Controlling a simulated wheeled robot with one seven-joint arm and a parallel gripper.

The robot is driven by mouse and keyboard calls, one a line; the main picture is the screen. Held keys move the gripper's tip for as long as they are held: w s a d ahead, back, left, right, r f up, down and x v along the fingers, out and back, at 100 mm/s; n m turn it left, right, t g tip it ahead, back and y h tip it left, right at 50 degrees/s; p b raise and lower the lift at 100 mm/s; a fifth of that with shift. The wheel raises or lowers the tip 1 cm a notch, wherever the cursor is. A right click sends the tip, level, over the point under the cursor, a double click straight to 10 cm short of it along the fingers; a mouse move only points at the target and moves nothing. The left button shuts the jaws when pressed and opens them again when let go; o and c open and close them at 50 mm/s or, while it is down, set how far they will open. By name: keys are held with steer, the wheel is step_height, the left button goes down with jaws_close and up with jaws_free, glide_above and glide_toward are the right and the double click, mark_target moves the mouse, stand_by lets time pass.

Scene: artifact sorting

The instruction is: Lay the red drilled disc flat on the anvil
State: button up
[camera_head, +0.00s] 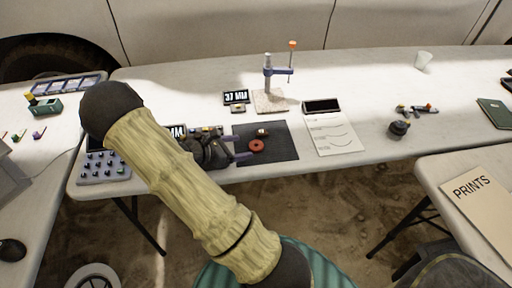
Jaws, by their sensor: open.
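A measuring stand (268,72) with a purple arm and an orange-topped spindle stands behind the mat. Its pale speckled base (275,104) appears to be the anvil, with nothing clearly resting on it.
A small dark and pinkish piece (262,132) lies behind the disc on the mat. A dark-screened device (321,106) and a paper sheet (335,136) lie right. Bare white table separates mat and stand.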

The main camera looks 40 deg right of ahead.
mark_target(258, 145)
steer(key=shift+d, duration=0.15)
steer(key=shift+x, duration=2.65)
steer(key=c, duration=1.1)
steer(key=shift+c, duration=0.2)
step_height(258, 145, up, 10)
steer(key=p, duration=0.1)
steer(key=shift+f, duration=0.1)
